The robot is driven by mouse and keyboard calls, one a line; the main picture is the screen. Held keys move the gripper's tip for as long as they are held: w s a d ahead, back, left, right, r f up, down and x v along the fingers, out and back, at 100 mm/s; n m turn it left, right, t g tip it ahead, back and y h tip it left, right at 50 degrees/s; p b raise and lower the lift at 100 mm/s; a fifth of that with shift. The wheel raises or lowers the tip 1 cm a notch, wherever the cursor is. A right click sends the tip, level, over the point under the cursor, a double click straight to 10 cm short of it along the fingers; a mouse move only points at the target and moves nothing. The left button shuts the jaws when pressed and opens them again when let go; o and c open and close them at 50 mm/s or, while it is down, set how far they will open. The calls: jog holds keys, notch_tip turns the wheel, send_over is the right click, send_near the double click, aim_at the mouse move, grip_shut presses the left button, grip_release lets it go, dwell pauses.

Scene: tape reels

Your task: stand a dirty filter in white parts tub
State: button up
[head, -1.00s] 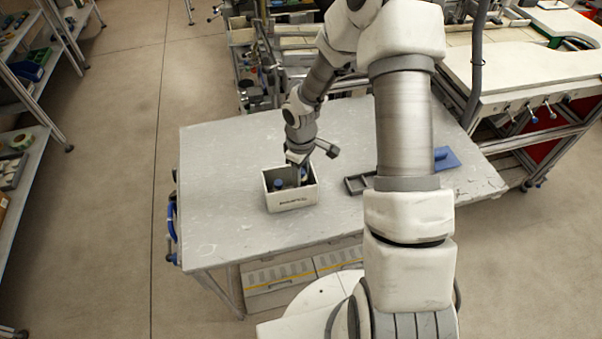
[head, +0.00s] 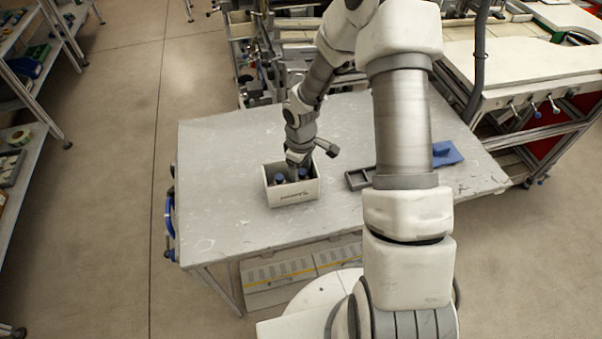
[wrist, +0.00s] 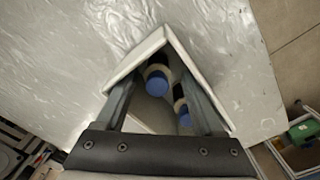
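The white parts tub (head: 293,195) stands on the grey table, left of the table's middle. Two filters with blue caps stand in it, one at the left (head: 279,179) and one at the right (head: 303,174). In the wrist view, one filter (wrist: 157,82) shows between the fingers near the tub's far corner, and the other (wrist: 182,112) is close beside the right finger. My gripper (head: 292,176) points down into the tub. Its two fingers (wrist: 163,100) are wide apart, with no filter visibly clamped. The finger ends and filter bases are partly hidden.
A dark grey tray (head: 358,180) lies on the table right of the tub, partly behind my arm. A blue item (head: 447,153) lies farther right. The table (head: 225,215) is bare left of the tub. Shelves stand at the far left.

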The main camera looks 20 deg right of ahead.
jog(key=shift+r, duration=0.15)
notch_tip(320, 180, up, 17)
jog(key=shift+p, duration=0.4)
dwell(0.4)
jog(key=s+a+r+m+t+h, duration=0.1)
jog(key=s+r+m+t, duration=0.1)
jog(key=s+r, duration=0.4)
jog(key=s+a+r+m+t, duration=0.1)
jog(key=s+r+m, duration=0.25)
jog(key=r, duration=0.45)
jog(key=s+d+r+m+t+y, duration=0.1)
jog(key=s+d+r+m+t, duration=0.1)
jog(key=s, duration=0.9)
jog(key=shift+d+r+m+t, duration=0.15)
jog(key=shift+r+m+t, duration=0.15)
jog(key=shift+r+m, duration=0.7)
